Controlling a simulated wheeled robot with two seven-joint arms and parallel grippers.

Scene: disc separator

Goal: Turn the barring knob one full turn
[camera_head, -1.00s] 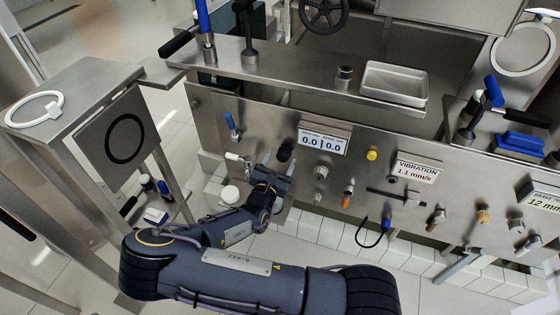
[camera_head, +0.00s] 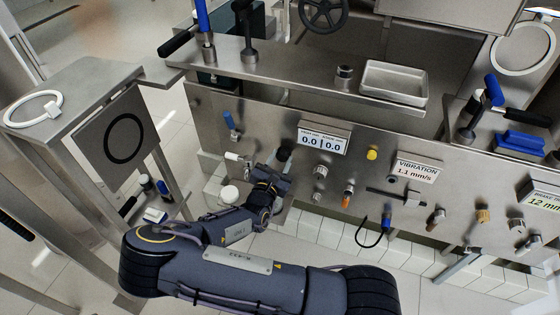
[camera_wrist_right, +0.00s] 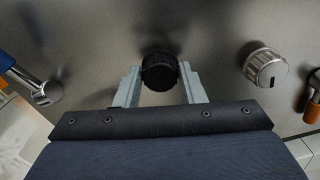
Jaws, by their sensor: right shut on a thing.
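The barring knob, a black ribbed knob (camera_head: 284,153), sits on the steel front panel left of the 0.0 | 0.0 display. It shows in the middle of the right wrist view (camera_wrist_right: 160,72), between the grey fingers. My right gripper (camera_head: 280,167) reaches it from below and is shut on it. In the right wrist view the right gripper (camera_wrist_right: 160,84) has one finger on each side of the knob. The knob carries no mark that I can make out, so its angle cannot be told. My left gripper is not in view.
A silver knob (camera_wrist_right: 265,67) stands right of the black knob. A blue-handled lever (camera_head: 231,121) and a white-tipped fitting (camera_head: 236,157) are to its left. A yellow button (camera_head: 372,153) and an orange-tipped fitting (camera_head: 347,191) lie further right. A shelf (camera_head: 290,83) overhangs the panel.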

